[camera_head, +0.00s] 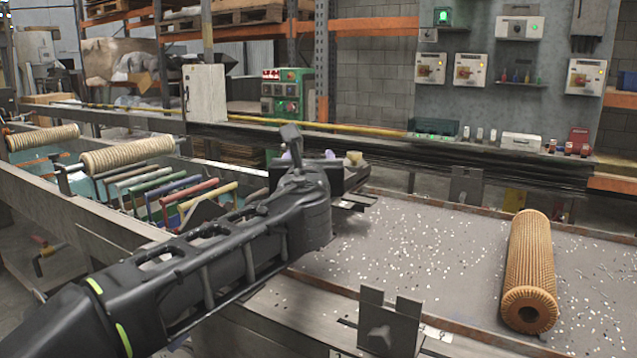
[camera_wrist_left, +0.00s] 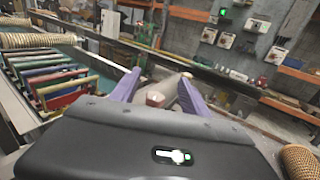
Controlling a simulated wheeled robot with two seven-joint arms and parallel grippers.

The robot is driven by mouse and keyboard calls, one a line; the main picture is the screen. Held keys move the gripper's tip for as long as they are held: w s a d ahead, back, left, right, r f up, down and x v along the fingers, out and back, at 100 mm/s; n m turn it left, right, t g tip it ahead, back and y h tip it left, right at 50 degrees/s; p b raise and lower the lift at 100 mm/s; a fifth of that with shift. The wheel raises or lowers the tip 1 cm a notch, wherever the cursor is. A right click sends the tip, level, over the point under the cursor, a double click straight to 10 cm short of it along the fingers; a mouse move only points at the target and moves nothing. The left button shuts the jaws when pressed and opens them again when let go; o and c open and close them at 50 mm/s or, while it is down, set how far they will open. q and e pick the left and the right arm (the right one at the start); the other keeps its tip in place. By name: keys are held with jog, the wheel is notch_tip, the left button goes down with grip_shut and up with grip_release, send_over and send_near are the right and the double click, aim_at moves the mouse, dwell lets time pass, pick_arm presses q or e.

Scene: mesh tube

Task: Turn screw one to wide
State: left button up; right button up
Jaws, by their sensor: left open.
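My left gripper (camera_head: 309,155) reaches over the near rail toward the far rail; its body hides most of its fingers in the head view. In the left wrist view the purple fingers (camera_wrist_left: 160,88) are apart. A small brownish knob-like end (camera_wrist_left: 155,98) shows between them, with a grey rounded part behind it; I cannot tell whether the fingers touch it. A metal bracket with a bolt-like head (camera_head: 380,339) stands on the near rail, and another bracket (camera_head: 466,186) is at the far rail. Which one is screw one is unclear. My right gripper is out of view.
A ribbed tan mesh tube (camera_head: 530,265) lies on the speckled bed (camera_head: 420,250) at right. Wound rolls (camera_head: 127,156) and coloured bars (camera_head: 190,193) are at left. The long dark far rail (camera_head: 400,150) crosses behind my gripper. Control boxes hang on the back wall.

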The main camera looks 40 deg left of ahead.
pick_arm(q)
jog(key=f+b, duration=0.3)
jog(key=f, duration=0.2)
jog(key=shift+w+b, duration=0.2)
jog(key=shift+b, duration=0.15)
jog(key=shift+w+a, duration=0.1)
jog(key=x, duration=0.7)
jog(key=shift+w+a, duration=0.2)
grip_shut()
dwell(0.3)
